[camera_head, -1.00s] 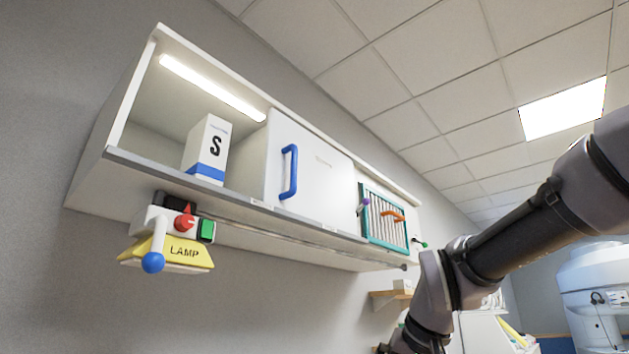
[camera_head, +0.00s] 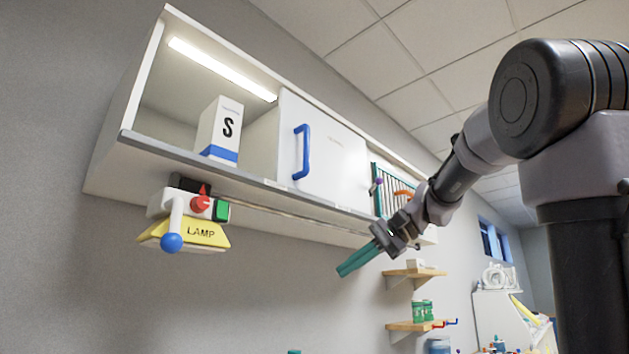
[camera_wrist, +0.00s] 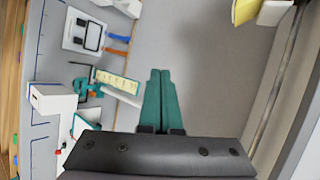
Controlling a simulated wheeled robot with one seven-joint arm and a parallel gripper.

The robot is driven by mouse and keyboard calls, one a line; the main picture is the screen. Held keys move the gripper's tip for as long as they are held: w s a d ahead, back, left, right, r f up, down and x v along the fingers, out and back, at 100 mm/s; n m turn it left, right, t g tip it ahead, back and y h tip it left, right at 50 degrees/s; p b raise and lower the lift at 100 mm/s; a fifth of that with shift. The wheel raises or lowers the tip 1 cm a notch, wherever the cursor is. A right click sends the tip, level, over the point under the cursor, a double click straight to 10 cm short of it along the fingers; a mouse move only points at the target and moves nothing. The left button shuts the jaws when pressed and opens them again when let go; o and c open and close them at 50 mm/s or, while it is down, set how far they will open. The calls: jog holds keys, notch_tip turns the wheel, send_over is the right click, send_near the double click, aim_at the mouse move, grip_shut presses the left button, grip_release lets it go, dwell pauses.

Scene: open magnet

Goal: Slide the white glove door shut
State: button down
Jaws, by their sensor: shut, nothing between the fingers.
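The white glove door (camera_head: 333,150) is a panel with a blue upright handle (camera_head: 302,152) on the wall cabinet in the head view. It covers the cabinet's middle. The left bay is open and shows a white box marked S (camera_head: 219,130) with a blue base. My gripper (camera_head: 341,272) has teal fingers pressed together, empty, pointing down-left below the cabinet and to the right of the handle. It is apart from the door. In the wrist view the shut fingers (camera_wrist: 160,75) point at grey wall; the door does not show there.
A teal-framed rack (camera_head: 385,185) is at the right. Wooden shelves (camera_head: 415,326) hold green jars lower right. The wall below the cabinet's middle is bare.

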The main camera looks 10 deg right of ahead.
jog(key=w+d+r+y, duration=0.2)
jog(key=w+r+y, duration=0.35)
jog(key=r, duration=0.55)
jog(key=n+g+y, duration=0.2)
jog(key=n+y, duration=0.1)
jog(key=y, duration=0.1)
send_near(313, 181)
notch_tip(313, 181, down, 2)
jog(key=s+d, duration=0.2)
jog(key=shift+h, duration=0.25)
jog(key=a, duration=0.3)
jog(key=a+r, duration=0.1)
jog(key=a, duration=0.2)
jog(key=w+a, duration=0.1)
jog(key=a, duration=0.2)
jog(key=shift+w+a+r, duration=0.1)
jog(key=shift+a+r, duration=0.05)
jog(key=shift+a, duration=0.1)
jog(key=shift+s+a+r, duration=0.3)
jog(key=shift+s+a, duration=0.6)
jog(key=shift+a, duration=0.05)
jog(key=shift+s+a, duration=0.2)
jog(key=shift+a, duration=0.25)
jog(key=shift+r, duration=0.1)
jog(key=shift+s+a, duration=0.15)
